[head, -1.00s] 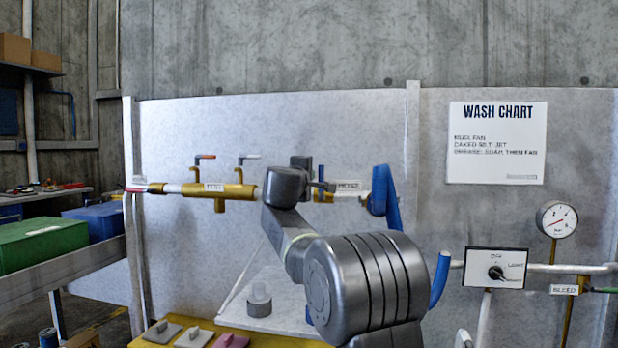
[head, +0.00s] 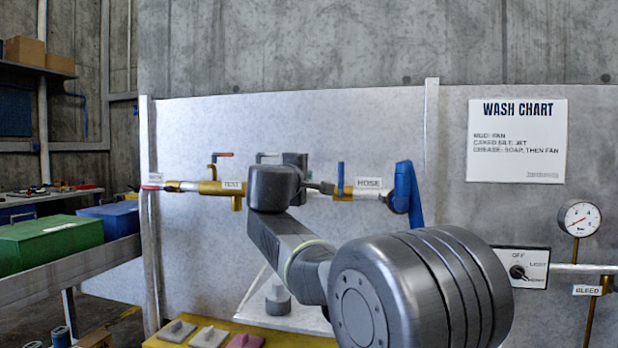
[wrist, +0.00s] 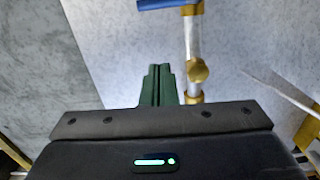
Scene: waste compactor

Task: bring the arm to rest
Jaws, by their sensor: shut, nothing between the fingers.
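My arm (head: 420,290) reaches across the middle of the head view, with its big grey joint close to the camera. Its wrist end (head: 275,188) is in front of the brass pipe (head: 208,187). In the wrist view my gripper (wrist: 158,72) shows two dark green fingers side by side, shut and empty. The pipe and a blue handle (wrist: 165,4) show beyond and beside the fingers, and I see no contact. In the head view the fingers are mostly hidden behind the wrist.
A blue hose (head: 405,190) hangs right of the wrist. A switch box (head: 519,268) and a gauge (head: 579,218) are at the right. A yellow bench (head: 275,340) with several small blocks lies below. A green box (head: 50,243) stands at the left. The upper wall is clear.

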